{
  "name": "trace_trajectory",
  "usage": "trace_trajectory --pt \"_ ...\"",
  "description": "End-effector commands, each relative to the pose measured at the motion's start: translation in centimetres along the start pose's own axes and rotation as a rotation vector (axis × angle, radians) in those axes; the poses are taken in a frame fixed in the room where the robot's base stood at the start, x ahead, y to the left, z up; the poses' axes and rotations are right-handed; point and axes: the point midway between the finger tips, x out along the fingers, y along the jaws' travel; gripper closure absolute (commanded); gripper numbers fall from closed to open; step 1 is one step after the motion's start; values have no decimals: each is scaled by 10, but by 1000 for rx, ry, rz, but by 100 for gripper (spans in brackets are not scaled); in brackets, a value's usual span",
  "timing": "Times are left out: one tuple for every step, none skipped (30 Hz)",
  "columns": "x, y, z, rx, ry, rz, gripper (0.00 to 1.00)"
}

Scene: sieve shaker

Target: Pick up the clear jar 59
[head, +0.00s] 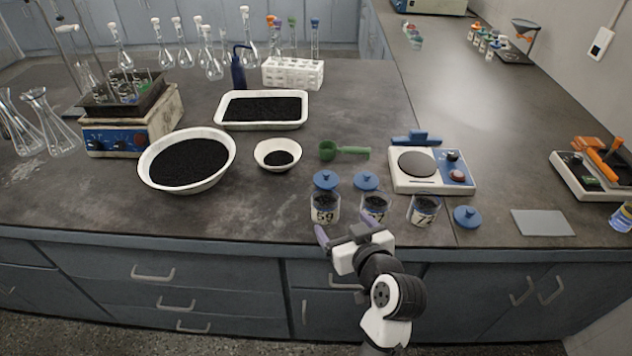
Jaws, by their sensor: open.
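The clear jar 59 (325,209) stands upright near the front edge of the bench, with dark granules inside and a label reading 59. A blue lid (325,180) lies on the bench just behind it. My gripper (345,229) is open and empty at the bench's front edge, just in front of the jars. Its left finger is near the lower front of jar 59, and its right finger is near the second jar (375,208). I cannot tell whether either finger touches a jar.
A third jar (423,211), labelled 7-something, stands to the right, with a blue lid (467,216) beside it. Another blue lid (365,181) and a green scoop (343,151) lie behind. A hotplate (431,171) is at right. Bench left of jar 59 is clear.

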Motion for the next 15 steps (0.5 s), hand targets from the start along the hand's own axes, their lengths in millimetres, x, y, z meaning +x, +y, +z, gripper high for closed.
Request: trace_trajectory --pt "-6 4 6 11 -22 0 17" --pt "-9 5 10 15 -33 -2 17" --pt "-11 6 14 18 -42 -4 17" --pt "-11 6 16 19 -46 -5 17" --pt "-11 6 18 20 -49 -7 17" --pt "-9 6 20 19 -50 -9 17" --pt "-8 6 21 17 -50 -9 17" --pt "-6 6 22 16 -49 -9 17" --pt "-3 6 22 16 -48 -10 17" --pt "-1 6 23 14 -47 -11 17" --pt "1 6 23 14 -47 -12 17" --pt "3 6 23 14 -46 -13 17" --pt "5 6 23 13 -46 -12 17" --pt "6 6 23 15 -46 -12 17" --pt "8 6 23 13 -47 -12 17"
